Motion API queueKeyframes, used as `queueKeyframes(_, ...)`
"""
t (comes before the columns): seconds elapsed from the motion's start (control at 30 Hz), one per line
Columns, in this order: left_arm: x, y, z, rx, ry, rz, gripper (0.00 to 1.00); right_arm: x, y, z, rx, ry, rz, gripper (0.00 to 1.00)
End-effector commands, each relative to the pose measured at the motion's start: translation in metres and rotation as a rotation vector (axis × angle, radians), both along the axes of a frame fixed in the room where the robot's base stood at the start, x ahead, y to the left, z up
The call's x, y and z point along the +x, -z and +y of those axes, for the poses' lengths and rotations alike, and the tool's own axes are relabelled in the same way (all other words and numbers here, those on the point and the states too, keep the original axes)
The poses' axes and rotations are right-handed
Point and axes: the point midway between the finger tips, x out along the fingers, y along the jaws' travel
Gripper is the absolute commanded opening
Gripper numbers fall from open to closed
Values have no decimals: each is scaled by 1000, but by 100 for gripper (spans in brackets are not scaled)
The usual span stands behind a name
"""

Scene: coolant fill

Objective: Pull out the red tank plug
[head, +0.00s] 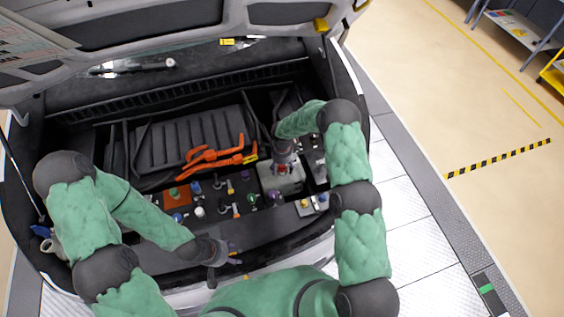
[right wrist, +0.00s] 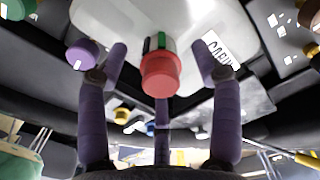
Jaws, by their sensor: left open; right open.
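The red tank plug (right wrist: 160,76) is a round red cap on the neck of a pale tank (right wrist: 110,18) in the right wrist view. In the head view the plug (head: 282,169) is a small red spot on the whitish tank (head: 283,182). My right gripper (right wrist: 160,60) is open, with its fingers on either side of the plug and gaps between them and it. In the head view my right gripper (head: 284,160) hangs just above the tank. My left gripper (head: 226,255) is open and empty over the front edge of the bay.
Orange cables (head: 215,153) lie left of the tank. Several coloured caps and connectors stand around it, including a purple cap (right wrist: 82,53) near my right fingers. The raised hood (head: 180,30) spans the back. The floor on the right (head: 480,120) is clear.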

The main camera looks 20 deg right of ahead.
Motion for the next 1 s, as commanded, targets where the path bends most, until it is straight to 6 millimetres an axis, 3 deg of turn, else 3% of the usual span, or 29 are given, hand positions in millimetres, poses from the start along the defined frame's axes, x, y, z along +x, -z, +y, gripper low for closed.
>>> queueKeyframes(0.33, 0, 0, 0, 0, 0, 0, 55, 0, 3, 0, 0, 0, -1, 62)
queueKeyframes(0.53, 0, 0, 0, 0, 0, 0, 55, 1, 2, 0, 0, 0, -1, 6)
queueKeyframes(0.67, 0, 0, 0, 0, 0, 0, 55, 0, 3, 0, 0, 0, -1, 5)
queueKeyframes(0.7, 0, 0, 0, 0, 0, 0, 55, 0, 3, 0, 0, 0, -1, 27)
queueKeyframes(0.77, 0, 0, 0, 0, 0, 0, 55, 0, 3, 0, 0, 0, -1, 15)
queueKeyframes(1.0, 0, 0, 0, 0, 0, 0, 55, 0, 2, 0, 0, 0, -1, 15)
